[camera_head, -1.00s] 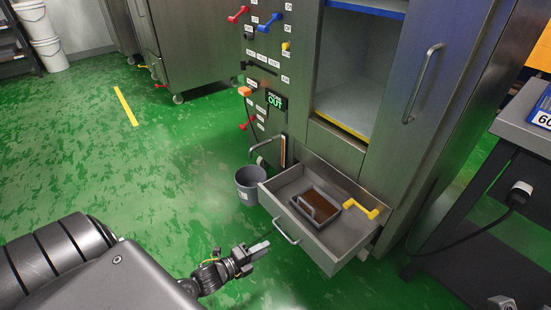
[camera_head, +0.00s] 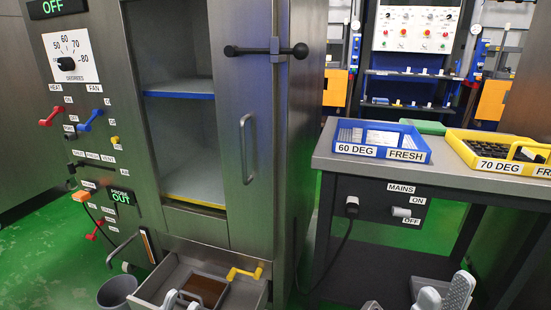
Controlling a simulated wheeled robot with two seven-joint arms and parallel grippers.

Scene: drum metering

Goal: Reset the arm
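My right gripper (camera_head: 443,292) shows at the bottom right edge, in front of the dark bench. Its grey fingers, one with a ribbed pad, stand apart with nothing seen between them. Its wrist is below the frame. The open drawer (camera_head: 257,291) at the bottom left holds a grey tray with brown contents (camera_head: 203,287), partly cut off by the frame. A yellow crank handle (camera_head: 246,273) lies at the drawer's right side.
A steel cabinet (camera_head: 262,170) with switches and an open compartment stands left. A bench (camera_head: 335,160) carries a blue 60 DEG tray (camera_head: 381,150) and a yellow 70 DEG tray (camera_head: 500,166). A grey bucket (camera_head: 117,291) stands by the drawer. A cable hangs from the bench front.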

